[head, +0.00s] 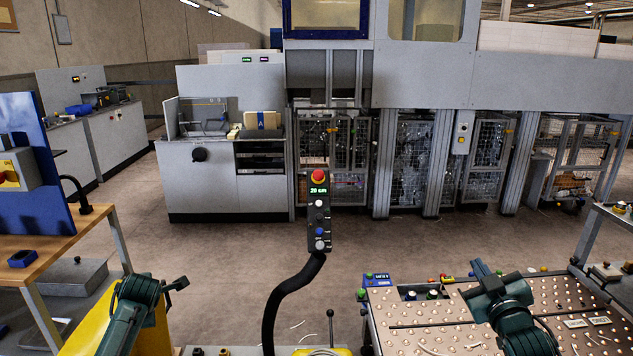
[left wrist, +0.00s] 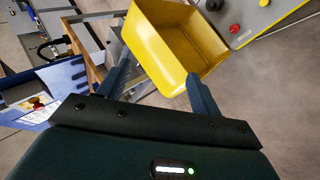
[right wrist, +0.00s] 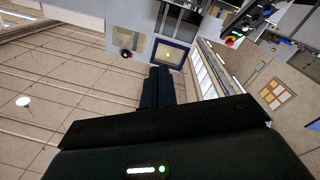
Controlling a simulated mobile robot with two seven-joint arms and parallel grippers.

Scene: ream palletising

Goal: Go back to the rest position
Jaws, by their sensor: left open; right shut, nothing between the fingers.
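My right gripper (head: 482,268) is over the perforated table at the lower right in the head view. In the right wrist view its fingers (right wrist: 157,82) are closed together with nothing between them, pointing towards the machine and the upper room. My left arm comes in at the lower left of the head view, above a yellow bin (head: 152,338); its fingers are hard to make out there. In the left wrist view the left gripper (left wrist: 160,85) has its two fingers wide apart and empty, with the yellow bin (left wrist: 178,38) beyond them.
The perforated table (head: 400,325) stands close at right. A wooden-topped bench (head: 60,240) with a blue panel (head: 35,165) is at left. A control pendant (head: 319,215) on a black hose stands centre. Open floor (head: 220,265) lies before the grey machine (head: 225,185).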

